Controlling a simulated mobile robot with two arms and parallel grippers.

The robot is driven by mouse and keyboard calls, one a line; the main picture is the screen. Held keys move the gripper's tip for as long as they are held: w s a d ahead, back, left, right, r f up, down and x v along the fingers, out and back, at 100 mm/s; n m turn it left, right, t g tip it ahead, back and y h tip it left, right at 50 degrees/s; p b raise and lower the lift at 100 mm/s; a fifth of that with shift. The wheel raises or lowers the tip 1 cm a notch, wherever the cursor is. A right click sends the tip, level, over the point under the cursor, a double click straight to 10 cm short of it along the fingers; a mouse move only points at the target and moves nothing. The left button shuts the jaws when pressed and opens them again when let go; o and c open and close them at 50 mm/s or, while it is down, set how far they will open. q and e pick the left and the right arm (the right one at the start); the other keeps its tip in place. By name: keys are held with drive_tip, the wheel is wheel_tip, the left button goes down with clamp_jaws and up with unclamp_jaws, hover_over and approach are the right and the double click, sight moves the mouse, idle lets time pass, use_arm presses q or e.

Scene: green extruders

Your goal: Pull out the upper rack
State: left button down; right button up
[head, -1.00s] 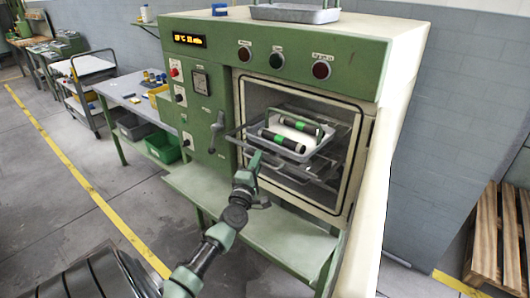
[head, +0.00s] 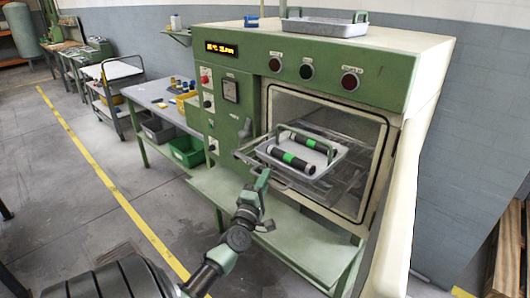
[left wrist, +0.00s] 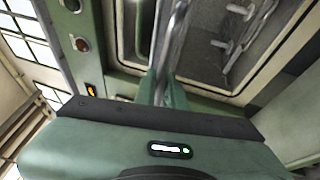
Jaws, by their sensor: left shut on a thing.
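The upper rack (head: 246,154) is a metal wire rack that juts out of the green oven's chamber (head: 340,125). A grey tray (head: 318,170) sits on it, with two dark cylinders with green bands (head: 291,159) in it. My left gripper (head: 263,178) is shut on the rack's front bar, below and left of the tray. In the left wrist view the metal bar (left wrist: 178,40) runs up from between the fingers (left wrist: 172,95). My right gripper is not in view.
The oven door (head: 390,210) stands open at the right. A green shelf (head: 290,235) extends below the chamber. A grey table (head: 165,100) with small parts and bins (head: 187,150) stands at the left. Another tray (head: 325,27) lies on top of the oven.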

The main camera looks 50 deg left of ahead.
use_arm(q)
drive_tip(key=c, duration=1.5)
unclamp_jaws()
drive_tip(key=shift+w+d, duration=0.1)
drive_tip(key=b+v, duration=0.1)
drive_tip(key=v, duration=0.6)
drive_tip(key=shift+s+d+f, duration=0.2)
drive_tip(key=shift+s+d, duration=0.05)
drive_tip(key=shift+s, duration=0.1)
